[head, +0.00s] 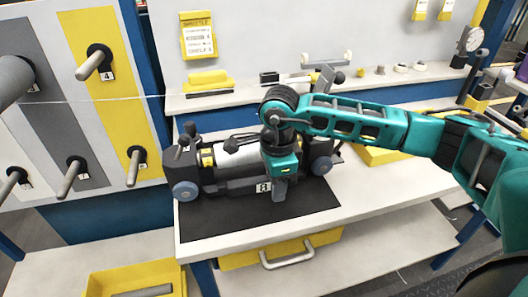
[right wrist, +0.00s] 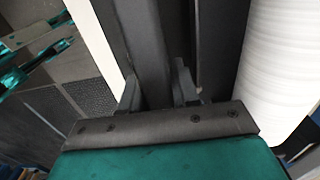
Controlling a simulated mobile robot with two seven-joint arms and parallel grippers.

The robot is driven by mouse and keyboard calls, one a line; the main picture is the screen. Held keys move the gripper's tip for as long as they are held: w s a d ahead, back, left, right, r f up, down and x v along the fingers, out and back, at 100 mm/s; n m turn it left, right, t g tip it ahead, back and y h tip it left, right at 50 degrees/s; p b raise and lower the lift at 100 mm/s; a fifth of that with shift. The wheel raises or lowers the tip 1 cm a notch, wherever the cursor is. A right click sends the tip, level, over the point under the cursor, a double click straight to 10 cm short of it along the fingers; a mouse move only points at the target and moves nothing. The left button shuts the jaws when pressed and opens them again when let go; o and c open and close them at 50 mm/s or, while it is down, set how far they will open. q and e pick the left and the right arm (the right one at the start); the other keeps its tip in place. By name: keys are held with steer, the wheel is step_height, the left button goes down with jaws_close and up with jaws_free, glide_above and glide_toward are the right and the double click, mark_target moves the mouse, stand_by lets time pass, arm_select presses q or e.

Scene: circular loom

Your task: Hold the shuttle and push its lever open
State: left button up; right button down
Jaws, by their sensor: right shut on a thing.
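The shuttle (head: 235,185) is a long dark grey body with blue-grey wheels and a white roll (head: 238,153). It rests on a black mat (head: 215,225) on the bench. My right gripper (head: 279,190) reaches down over its front side, right of the middle. In the right wrist view its two fingers (right wrist: 158,92) are shut on a dark bar of the shuttle (right wrist: 150,45), with the white roll (right wrist: 270,60) to the right. A dark upright piece with a round knob (head: 190,128) stands at the shuttle's left end; I cannot tell if it is the lever.
A panel with numbered pegs (head: 75,168) stands at the left, and a thin thread runs from it to the right. A shelf (head: 215,101) with small parts is behind the shuttle. A yellow drawer (head: 240,260) is below the bench. The bench's front right is clear.

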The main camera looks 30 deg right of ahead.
arm_select(q)
steer(key=shift+s+f+b, duration=0.1)
steer(key=shift+f+b, duration=0.2)
stand_by(0.7)
